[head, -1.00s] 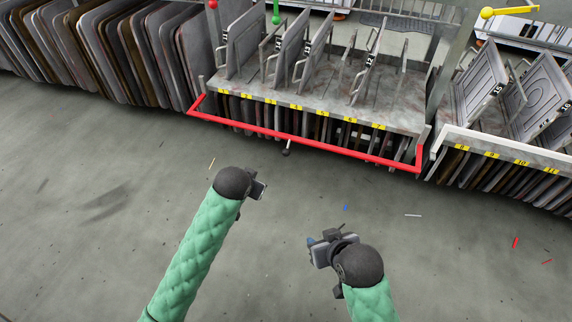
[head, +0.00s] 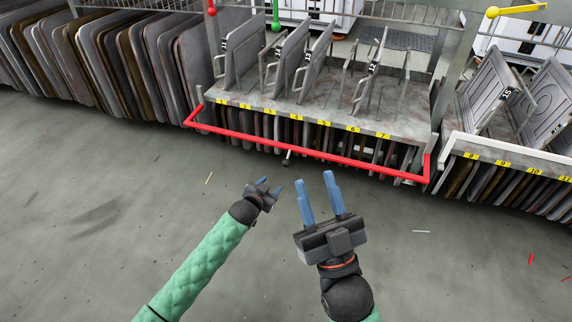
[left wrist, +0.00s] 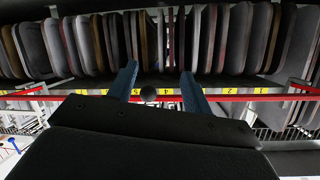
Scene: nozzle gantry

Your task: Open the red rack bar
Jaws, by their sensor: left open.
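The red rack bar (head: 350,162) runs across the front of the middle rack, its ends bent back toward the rack. A small dark knob (head: 286,158) sticks out near its middle. My left gripper (head: 270,186) is open and empty, in front of the bar and just left of the knob, apart from both. In the left wrist view, the red bar (left wrist: 250,97) crosses behind the blue fingers, and the dark knob (left wrist: 150,96) shows between them. My right gripper (head: 316,180) is open and empty, nearer to me and right of the left one.
The middle rack (head: 300,112) holds upright grey plates above yellow number labels. A white-barred rack (head: 510,155) stands at the right, and a row of plates (head: 100,60) at the left. The floor in front is clear except for small scraps.

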